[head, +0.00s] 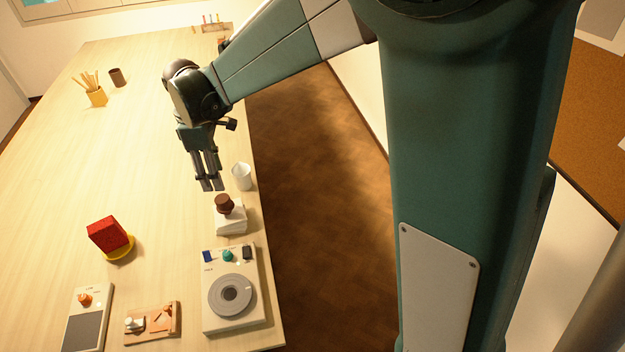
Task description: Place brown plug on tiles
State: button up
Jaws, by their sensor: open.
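A brown plug (224,205), round with a darker top, appears to rest on a stack of white tiles (231,224) near the right edge of the table. It sits toward the stack's far left part and looks upright. My gripper (211,187) points down with its fingers a little apart and nothing between them. In the picture its fingertips are just above and left of the plug, apart from it. Their exact height over the table is hard to tell.
A white cup (241,176) stands close right of my gripper. A white device with a grey dial (232,294) lies in front of the tiles. A red block on a yellow base (109,234), a small wooden board (152,323) and a scale (86,318) are left. The table's middle (110,160) is clear.

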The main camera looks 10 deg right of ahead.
jog(key=shift+d+r, duration=0.1)
jog(key=s+d+r+m+t, duration=0.2)
jog(key=s+d+r+m, duration=0.25)
jog(key=d, duration=0.55)
jog(key=s+d+r+m+t, duration=0.1)
jog(key=s+d+r+m, duration=0.2)
jog(key=s+d+r, duration=0.45)
jog(key=s+d+f+m+t, duration=0.2)
jog(key=s+d+m+t, duration=0.2)
jog(key=s+d+m, duration=0.4)
jog(key=s+d, duration=0.4)
jog(key=d, duration=0.3)
jog(key=shift+s+d+f+m, duration=0.2)
jog(key=shift+s+f+m, duration=0.1)
jog(key=shift+s+m, duration=0.05)
jog(key=shift+f, duration=0.15)
notch_tip(320, 180, down, 10)
jog(key=b, duration=1)
